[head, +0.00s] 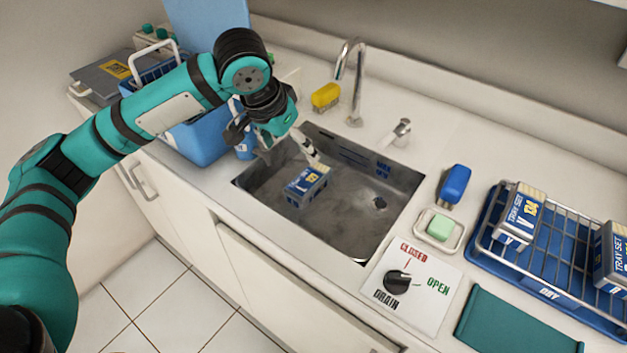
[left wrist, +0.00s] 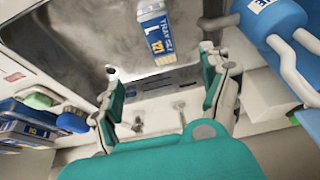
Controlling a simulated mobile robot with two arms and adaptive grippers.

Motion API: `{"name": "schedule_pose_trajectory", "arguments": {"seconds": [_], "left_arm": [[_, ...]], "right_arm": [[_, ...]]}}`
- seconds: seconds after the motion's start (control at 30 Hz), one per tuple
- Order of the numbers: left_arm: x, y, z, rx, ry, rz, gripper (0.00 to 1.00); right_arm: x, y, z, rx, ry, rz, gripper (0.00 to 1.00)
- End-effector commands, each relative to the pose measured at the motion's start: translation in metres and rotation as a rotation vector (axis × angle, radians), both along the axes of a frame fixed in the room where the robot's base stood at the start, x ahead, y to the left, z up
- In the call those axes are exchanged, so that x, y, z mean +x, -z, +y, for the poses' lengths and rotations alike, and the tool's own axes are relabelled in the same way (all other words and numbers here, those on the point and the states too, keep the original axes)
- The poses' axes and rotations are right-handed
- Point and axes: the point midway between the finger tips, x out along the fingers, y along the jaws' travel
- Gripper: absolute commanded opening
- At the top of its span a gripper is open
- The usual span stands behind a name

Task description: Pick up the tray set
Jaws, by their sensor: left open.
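A tray set (head: 305,187), a small box with a blue label, sits in the metal sink (head: 345,218) near its left side. It also shows in the left wrist view (left wrist: 155,33), upper middle, beyond the fingers. My left gripper (head: 289,157) is above the sink's left end, apart from the tray set, with its fingers spread and nothing between them. The spread fingers also show in the left wrist view (left wrist: 161,62). Two more tray sets stand in the drying rack at right, one at its left end (head: 520,214) and one at the picture's edge (head: 612,256). My right gripper is not in view.
A blue basin (head: 200,142) stands left of the sink. The faucet (head: 355,85) and a yellow sponge (head: 326,97) are behind it. A green soap (head: 440,228), blue brush (head: 456,184), drain knob (head: 397,281) and wire rack (head: 566,250) lie right.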

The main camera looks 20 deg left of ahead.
Motion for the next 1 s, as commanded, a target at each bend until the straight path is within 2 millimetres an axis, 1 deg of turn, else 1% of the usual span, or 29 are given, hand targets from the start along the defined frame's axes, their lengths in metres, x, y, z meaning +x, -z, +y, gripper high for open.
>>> {"name": "schedule_pose_trajectory", "arguments": {"seconds": [0.2, 0.3, 0.33, 0.43, 0.5, 0.6, 0.7, 0.77, 0.87, 1.0], "left_arm": [[0.015, 0.041, -0.006, 0.001, 0.001, 0.004, 0.80], [0.023, 0.061, -0.009, 0.001, 0.001, 0.004, 0.80], [0.025, 0.067, -0.009, 0.001, 0.001, 0.004, 0.80], [0.032, 0.085, -0.012, 0.001, 0.002, 0.003, 0.80], [0.036, 0.094, -0.014, 0.001, 0.002, 0.002, 0.80], [0.040, 0.103, -0.015, 0.001, 0.003, 0.000, 0.80], [0.041, 0.107, -0.015, 0.001, 0.002, 0.000, 0.80], [0.043, 0.112, -0.015, 0.000, 0.002, 0.000, 0.80], [0.048, 0.125, -0.014, 0.001, 0.001, 0.002, 0.80], [0.056, 0.145, -0.015, 0.001, 0.003, 0.001, 0.80]], "right_arm": [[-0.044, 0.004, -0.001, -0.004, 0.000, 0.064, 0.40], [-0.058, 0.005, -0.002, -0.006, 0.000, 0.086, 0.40], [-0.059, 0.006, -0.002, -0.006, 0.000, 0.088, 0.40], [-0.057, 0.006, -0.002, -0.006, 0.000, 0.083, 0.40], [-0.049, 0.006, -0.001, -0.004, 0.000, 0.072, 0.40], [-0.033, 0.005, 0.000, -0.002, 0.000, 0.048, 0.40], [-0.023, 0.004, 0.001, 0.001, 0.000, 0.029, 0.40], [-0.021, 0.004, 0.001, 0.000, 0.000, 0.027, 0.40], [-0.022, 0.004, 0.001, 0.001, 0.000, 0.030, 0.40], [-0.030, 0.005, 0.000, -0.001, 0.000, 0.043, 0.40]]}}
